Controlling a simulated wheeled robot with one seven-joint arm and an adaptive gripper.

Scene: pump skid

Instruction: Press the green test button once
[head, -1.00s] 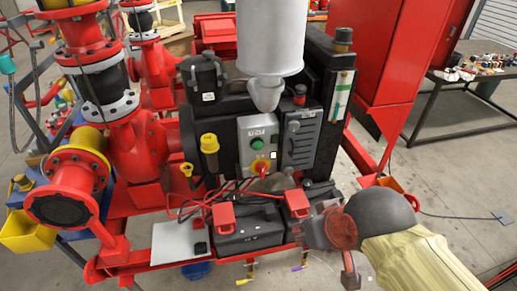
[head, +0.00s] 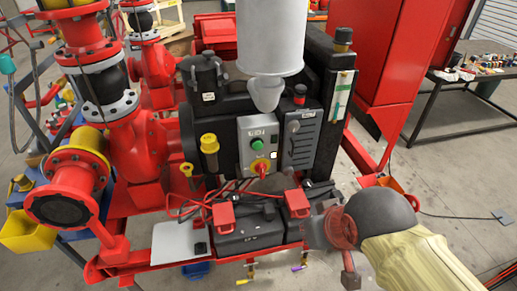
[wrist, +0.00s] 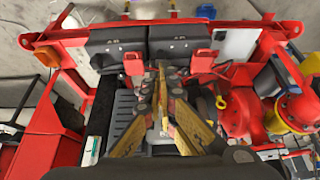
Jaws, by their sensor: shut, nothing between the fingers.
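The green test button (head: 257,144) is a small round green cap on the upper part of a light grey control box (head: 246,164). It faces me, unobstructed in the head view. A red and yellow rotary switch (head: 260,168) sits below it on the same box. My gripper shows in the wrist view (wrist: 162,68), its worn yellow and dark fingers brought together with nothing between them. In the head view my arm is at the lower right, and the gripper is to the right of and below the button, apart from it. I cannot make out the button in the wrist view.
Two black batteries (head: 246,222) with red terminal covers and red cables lie below the control box. A grey ribbed box (head: 299,138) is right of the button. Red pipework and flanges (head: 62,200) fill the left.

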